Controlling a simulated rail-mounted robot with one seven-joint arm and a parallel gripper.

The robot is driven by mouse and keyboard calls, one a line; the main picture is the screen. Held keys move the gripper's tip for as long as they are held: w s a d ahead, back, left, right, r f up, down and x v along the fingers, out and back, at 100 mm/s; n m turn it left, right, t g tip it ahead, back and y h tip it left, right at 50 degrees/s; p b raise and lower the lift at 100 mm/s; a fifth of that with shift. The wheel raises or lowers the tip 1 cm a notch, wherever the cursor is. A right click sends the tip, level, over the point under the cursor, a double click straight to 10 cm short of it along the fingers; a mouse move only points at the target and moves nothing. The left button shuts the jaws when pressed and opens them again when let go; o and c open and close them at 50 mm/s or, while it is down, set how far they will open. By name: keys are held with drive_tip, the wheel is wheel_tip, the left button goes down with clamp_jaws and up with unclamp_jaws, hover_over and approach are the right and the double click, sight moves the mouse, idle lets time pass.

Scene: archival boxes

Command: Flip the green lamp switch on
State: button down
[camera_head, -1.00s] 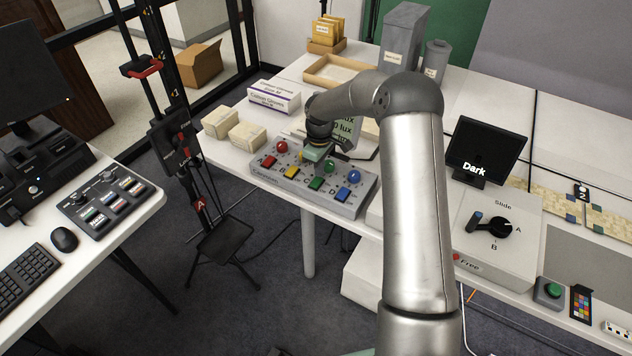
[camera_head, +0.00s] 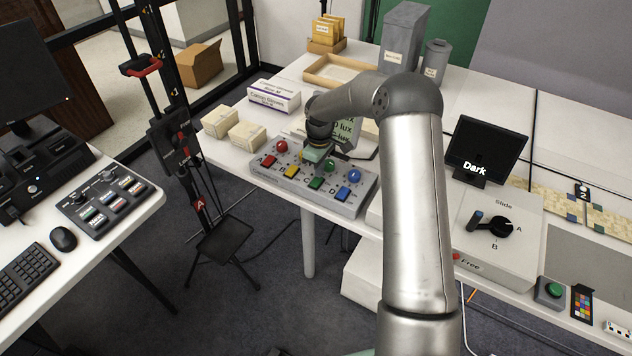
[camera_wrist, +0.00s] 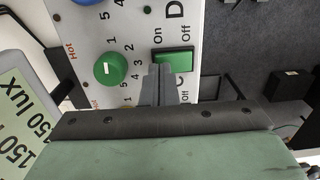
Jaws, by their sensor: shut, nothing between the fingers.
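A grey control box (camera_head: 270,181) on the table carries a row of red, yellow, green and blue switches, with round knobs behind them. The green switch (camera_head: 317,183) also shows close up in the wrist view (camera_wrist: 175,61), between the words On and Off. The green knob (camera_wrist: 111,68) sits beside it. My gripper (camera_wrist: 158,73) is shut and empty, its fingertips overlapping the edge of the green switch in the wrist view. I cannot tell whether they touch it. In the head view my gripper hangs over the box and partly hides the yellow knob.
The blue switch (camera_head: 342,194) and yellow switch (camera_head: 291,171) flank the green one. A lux sign (camera_head: 345,131) stands behind the box. Small cartons (camera_head: 246,135) lie to the left. A black screen reading Dark (camera_head: 487,150) stands to the right.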

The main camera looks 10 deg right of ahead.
drive_tip(key=shift+f+b, duration=0.3)
drive_tip(key=shift+f, duration=0.2)
drive_tip(key=shift+r+p, duration=1.65)
drive_tip(key=shift+r, duration=1.4)
